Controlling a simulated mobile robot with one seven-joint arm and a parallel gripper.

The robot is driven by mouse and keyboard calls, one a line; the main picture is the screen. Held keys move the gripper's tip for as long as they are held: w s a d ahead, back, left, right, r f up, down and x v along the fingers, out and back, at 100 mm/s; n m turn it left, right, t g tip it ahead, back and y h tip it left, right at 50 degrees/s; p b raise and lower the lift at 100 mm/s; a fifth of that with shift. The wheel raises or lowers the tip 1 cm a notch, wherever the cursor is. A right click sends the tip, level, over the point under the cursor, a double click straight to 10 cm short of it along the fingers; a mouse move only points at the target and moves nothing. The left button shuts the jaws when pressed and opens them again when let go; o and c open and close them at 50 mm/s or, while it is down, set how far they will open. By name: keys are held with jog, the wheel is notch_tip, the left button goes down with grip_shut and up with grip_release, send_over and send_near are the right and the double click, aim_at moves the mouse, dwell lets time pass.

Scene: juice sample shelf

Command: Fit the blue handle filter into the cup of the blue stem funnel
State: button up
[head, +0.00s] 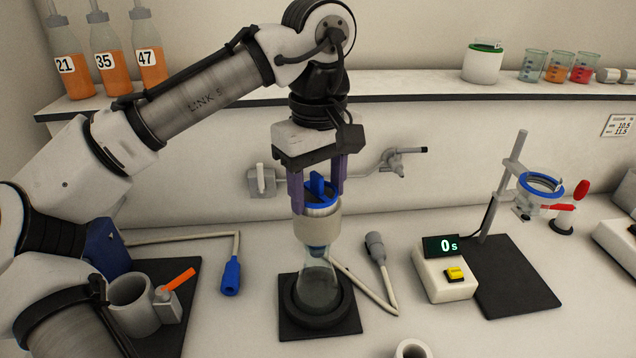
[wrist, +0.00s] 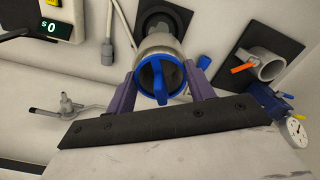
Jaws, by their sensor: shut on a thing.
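The blue handle filter (head: 318,185) has a blue rim with an upright blue handle across it. My gripper (head: 316,203) points down, with its purple fingers on either side of the filter, shut on it; the wrist view also shows my gripper (wrist: 159,88) around the filter (wrist: 160,88). The blue stem funnel (head: 317,232) has a pale cup and a blue stem, and stands upright in the neck of a clear flask (head: 318,284). The filter is over the cup's mouth, roughly in line with it. Its lower part is hidden, so I cannot tell how deep it sits.
The flask stands in a dark ring on a black base (head: 290,325). A timer (head: 445,275) reading 0 and a stand with a blue ring (head: 541,184) are at right. A wall tap (head: 390,162) is behind. A grey mug (head: 133,303) is at left.

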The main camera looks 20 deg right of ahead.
aim_at(318, 175)
dwell(0.3)
jog(key=shift+r+p, duration=1.8)
jog(key=shift+p, duration=0.2)
jog(key=shift+f, duration=1.95)
dwell(0.9)
jog(key=shift+r, duration=0.2)
jog(key=shift+r+p, duration=0.9)
jog(key=shift+p, duration=0.15)
jog(key=shift+r, duration=0.85)
jog(key=shift+f+b, duration=0.55)
jog(key=shift+f, duration=0.75)
